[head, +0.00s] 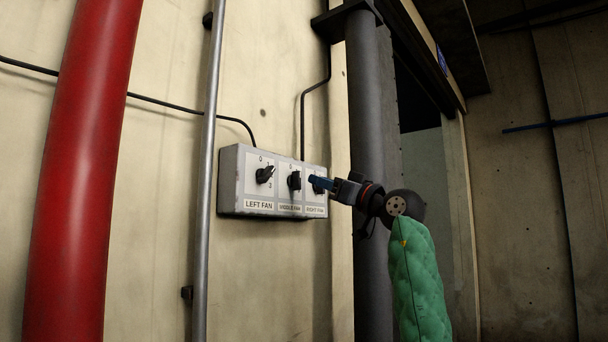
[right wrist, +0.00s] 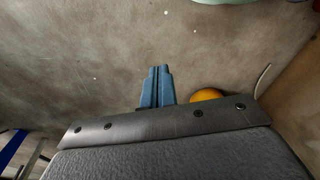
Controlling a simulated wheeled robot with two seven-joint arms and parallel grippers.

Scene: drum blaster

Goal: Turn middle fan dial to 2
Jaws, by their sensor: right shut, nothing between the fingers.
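A grey control box (head: 230,181) on the wall carries three black dials. The middle fan dial (head: 294,180) sits above the label "MIDDLE FAN"; its pointer is too small to read. The left fan dial (head: 265,174) is left of it, with numbers around it. My left gripper (head: 316,183), with blue fingers, is at the right side of the box, in front of the right fan dial, which it mostly hides. I cannot tell whether it touches or is open. In the right wrist view my right gripper (right wrist: 157,72) is shut and empty, over a bare brownish surface.
A grey pipe (head: 207,170) runs upright just left of the box, and a thick red pipe (head: 85,170) stands farther left. A dark column (head: 370,120) rises behind my left arm. An orange rounded thing (right wrist: 206,95) shows beside my right gripper.

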